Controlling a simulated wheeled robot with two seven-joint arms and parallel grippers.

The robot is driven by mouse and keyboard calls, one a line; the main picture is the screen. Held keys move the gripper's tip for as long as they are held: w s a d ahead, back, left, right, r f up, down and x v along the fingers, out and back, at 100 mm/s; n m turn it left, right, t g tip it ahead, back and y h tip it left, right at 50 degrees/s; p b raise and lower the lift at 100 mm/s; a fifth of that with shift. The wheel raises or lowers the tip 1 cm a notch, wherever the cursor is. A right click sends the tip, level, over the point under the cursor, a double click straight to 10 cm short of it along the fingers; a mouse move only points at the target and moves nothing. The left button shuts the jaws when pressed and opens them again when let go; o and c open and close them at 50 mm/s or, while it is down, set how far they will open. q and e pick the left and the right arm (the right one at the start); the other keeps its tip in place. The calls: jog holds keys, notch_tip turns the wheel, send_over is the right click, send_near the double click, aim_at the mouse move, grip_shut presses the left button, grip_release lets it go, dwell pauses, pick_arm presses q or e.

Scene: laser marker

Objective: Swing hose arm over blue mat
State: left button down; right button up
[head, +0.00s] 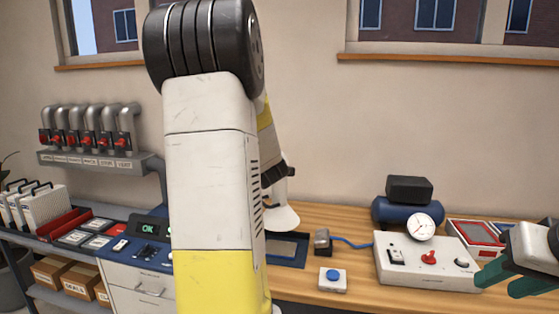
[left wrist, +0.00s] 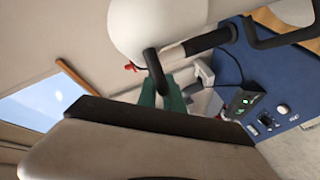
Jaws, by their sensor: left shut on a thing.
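The blue mat (head: 300,238) lies on the wooden bench behind my left arm, with a grey plate on it; my arm hides its left part. A white cone-shaped hood with a black collar, seemingly the end of the hose arm (head: 284,216), shows above the mat's back edge, partly hidden by my arm. In the left wrist view, my left gripper's green fingers (left wrist: 168,92) are shut at a black handle (left wrist: 157,72) beside a large white rounded body. The head view hides this grip. My right gripper (head: 497,287) is open and empty at the right edge.
A blue tank (head: 407,211) stands behind. Red-handled valves (head: 85,140) are on the left wall.

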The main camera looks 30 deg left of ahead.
pick_arm(q)
jog(key=shift+s+a, duration=0.2)
jog(key=c, duration=1.5)
grip_release()
jog(key=v, duration=0.7)
jog(key=shift+s+d+r, duration=0.15)
jog(key=shift+s+d, duration=0.1)
